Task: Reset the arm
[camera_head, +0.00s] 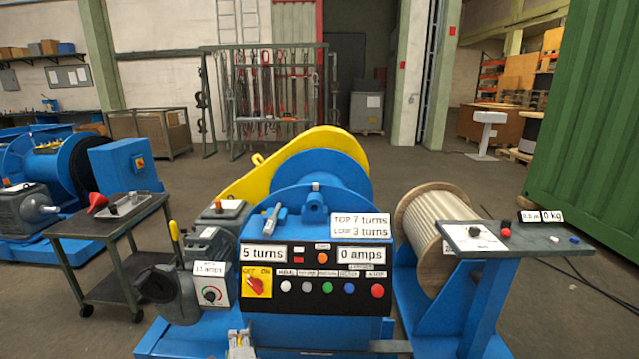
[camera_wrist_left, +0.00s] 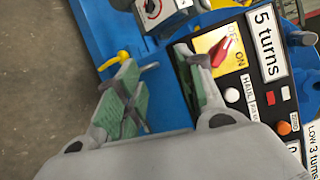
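The panel carries a row of coloured buttons and displays reading "5 turns" and "0 amps". My right gripper does not show.
A rope drum (camera_head: 432,232) and a grey console (camera_head: 510,238) stand to the right. A grey motor with a knob box (camera_head: 212,290) stands left of the panel. Open floor lies behind.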

